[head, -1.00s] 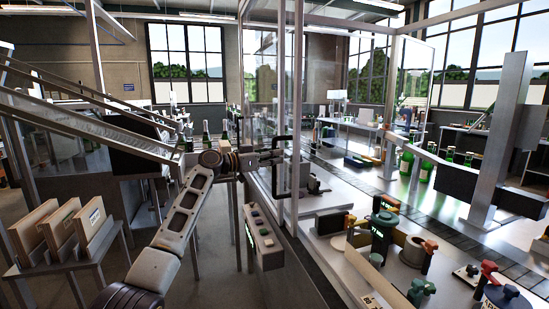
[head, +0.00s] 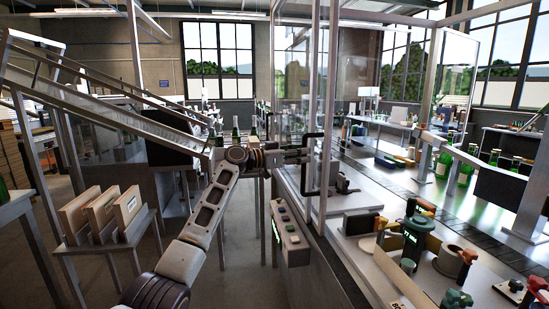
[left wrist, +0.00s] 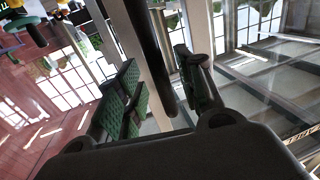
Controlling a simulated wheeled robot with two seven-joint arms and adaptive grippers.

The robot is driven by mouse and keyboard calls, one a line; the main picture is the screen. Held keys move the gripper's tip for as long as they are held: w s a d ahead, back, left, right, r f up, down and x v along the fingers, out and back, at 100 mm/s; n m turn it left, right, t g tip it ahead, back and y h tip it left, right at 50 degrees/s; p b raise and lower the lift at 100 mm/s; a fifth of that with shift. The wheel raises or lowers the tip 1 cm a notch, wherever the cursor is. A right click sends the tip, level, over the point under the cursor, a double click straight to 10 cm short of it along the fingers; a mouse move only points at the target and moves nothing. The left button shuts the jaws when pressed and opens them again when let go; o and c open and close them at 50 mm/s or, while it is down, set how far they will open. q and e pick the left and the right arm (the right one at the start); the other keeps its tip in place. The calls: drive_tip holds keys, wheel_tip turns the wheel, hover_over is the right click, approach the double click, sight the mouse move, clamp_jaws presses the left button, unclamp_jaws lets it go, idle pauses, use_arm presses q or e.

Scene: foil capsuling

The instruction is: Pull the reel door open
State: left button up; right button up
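The reel door (head: 306,85) is a clear glass panel in a metal frame, and it looks closed against the machine. Its black bar handle (head: 308,189) stands upright on the side toward me. My left gripper (head: 302,156) reaches the handle from the left at about mid-height. In the left wrist view the black handle (left wrist: 151,45) runs between the two fingers of my left gripper (left wrist: 165,85). The fingers have green ribbed pads and are apart, with narrow gaps beside the bar. Contact cannot be told for certain. My right gripper is not in view.
A control box with buttons (head: 290,238) sits below the handle. The machine deck right of the door carries a dark green device (head: 413,240) and several knobs. A stand with wooden boxes (head: 102,215) is at left, under a sloping metal chute (head: 110,100). Floor shows between them.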

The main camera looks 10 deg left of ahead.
use_arm(q)
drive_tip(key=v, duration=1)
drive_tip(key=shift+a, duration=0.15)
idle(0.4)
